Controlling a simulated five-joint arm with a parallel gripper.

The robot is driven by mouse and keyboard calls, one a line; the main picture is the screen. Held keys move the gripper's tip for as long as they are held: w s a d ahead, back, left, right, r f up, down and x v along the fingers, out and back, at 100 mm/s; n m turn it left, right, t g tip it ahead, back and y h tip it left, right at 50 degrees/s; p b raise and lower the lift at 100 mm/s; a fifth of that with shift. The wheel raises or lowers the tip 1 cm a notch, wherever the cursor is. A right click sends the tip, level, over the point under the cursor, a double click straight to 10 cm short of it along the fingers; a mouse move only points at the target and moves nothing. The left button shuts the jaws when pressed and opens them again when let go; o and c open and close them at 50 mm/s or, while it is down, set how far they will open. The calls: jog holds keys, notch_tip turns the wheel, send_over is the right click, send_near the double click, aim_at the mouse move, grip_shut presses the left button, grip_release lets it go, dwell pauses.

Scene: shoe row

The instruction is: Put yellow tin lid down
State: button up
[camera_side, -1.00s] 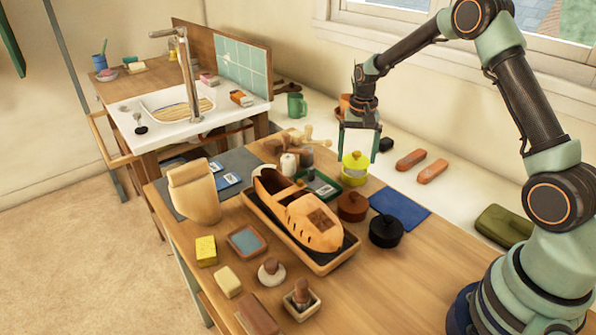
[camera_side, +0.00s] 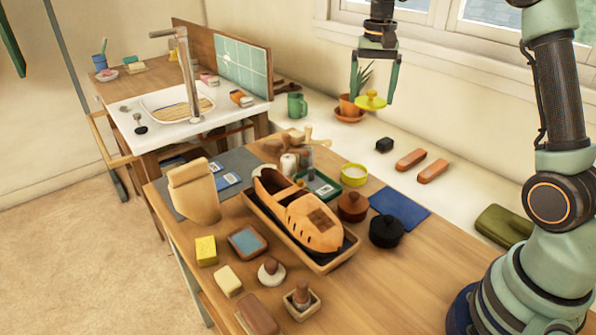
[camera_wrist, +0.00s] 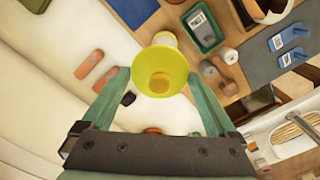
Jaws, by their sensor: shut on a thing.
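The yellow tin lid (camera_side: 371,101), a round lid with a knob, is held up in the air by my gripper (camera_side: 371,94). My gripper is shut on it, with one finger on each side. In the wrist view the lid (camera_wrist: 160,72) sits between the fingertips. The open yellow tin (camera_side: 354,175) stands on the wooden table well below the lid, with pale contents. In the wrist view it is mostly hidden behind the lid. A flat blue mat (camera_side: 405,209) lies on the table to the right of the tin and is bare.
A brown pot (camera_side: 352,206) and a black pot (camera_side: 386,231) stand near the blue mat. A shoe (camera_side: 305,222) sits in a wooden tray. A potted plant (camera_side: 350,105) stands behind, on the pale ledge by the window.

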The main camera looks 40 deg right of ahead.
send_over(397, 207)
jog(key=f, duration=0.2)
notch_tip(397, 207, down, 20)
dwell(0.5)
jog(key=shift+f, duration=0.15)
jog(key=o, duration=0.9)
jog(key=shift+o, duration=0.2)
